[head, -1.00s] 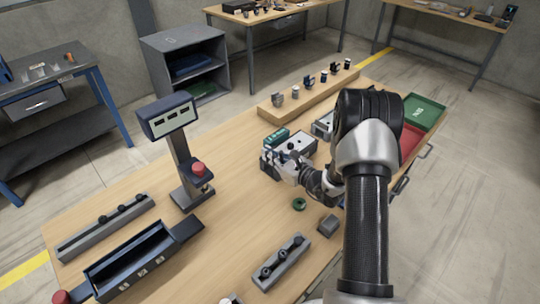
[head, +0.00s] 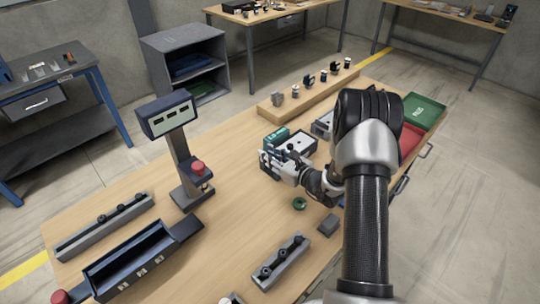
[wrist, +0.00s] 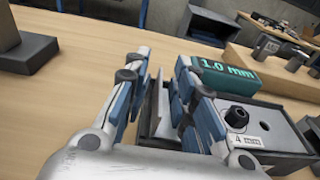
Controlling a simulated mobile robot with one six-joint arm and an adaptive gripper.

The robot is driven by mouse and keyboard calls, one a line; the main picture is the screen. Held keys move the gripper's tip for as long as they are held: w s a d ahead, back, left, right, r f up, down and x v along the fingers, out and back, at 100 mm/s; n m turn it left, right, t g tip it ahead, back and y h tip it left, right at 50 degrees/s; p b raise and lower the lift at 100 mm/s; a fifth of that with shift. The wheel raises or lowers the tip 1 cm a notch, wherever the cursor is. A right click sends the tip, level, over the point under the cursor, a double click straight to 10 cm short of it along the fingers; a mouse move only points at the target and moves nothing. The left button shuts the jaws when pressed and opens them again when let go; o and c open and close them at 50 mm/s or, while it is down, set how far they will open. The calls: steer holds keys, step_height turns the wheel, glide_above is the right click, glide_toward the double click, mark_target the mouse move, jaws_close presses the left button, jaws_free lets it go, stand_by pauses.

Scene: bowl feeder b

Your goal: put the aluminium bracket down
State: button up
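My gripper (wrist: 158,75) points down and forward over a grey fixture box (wrist: 275,140) on the wooden bench. In the wrist view its two blue-padded fingers stand apart. A thin light-grey upright plate, which looks like the aluminium bracket (wrist: 153,105), stands between them at the box's left end. A gap shows between this plate and the right finger; the left finger is close to it, and I cannot tell whether they touch. In the head view my gripper (head: 274,161) is at the box's near left end, and the bracket cannot be made out there.
A teal block marked 1.0 mm (wrist: 225,74) lies at the back of the box. A display post with a red button (head: 197,168) stands to the left. A green ring (head: 299,204) and a small grey block (head: 328,224) lie nearer. Bare bench lies between post and box.

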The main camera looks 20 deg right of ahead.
steer(key=shift+r+p, duration=0.4)
steer(key=shift+r, duration=0.05)
steer(key=p+v, duration=0.2)
steer(key=v, duration=1)
steer(key=s+a+r+n+g+y, duration=0.3)
steer(key=s+a+r+n+g, duration=0.2)
steer(key=a+r+n, duration=0.45)
steer(key=s+a+r+n+g+y, duration=0.3)
steer(key=s+a+r+n+g, duration=0.25)
steer(key=a, duration=0.65)
steer(key=s+a+r+n+g+h, duration=0.2)
steer(key=s+a+n+g+h, duration=0.15)
steer(key=s+n, duration=0.55)
steer(key=s+d+r+n+t+h, duration=0.3)
steer(key=s+d+r+n+h, duration=0.1)
steer(key=s+d+n+h, duration=0.3)
steer(key=shift+d+r+n+t+h, duration=0.2)
steer(key=shift+d+n+t+h, duration=0.1)
steer(key=shift+d+h, duration=0.4)
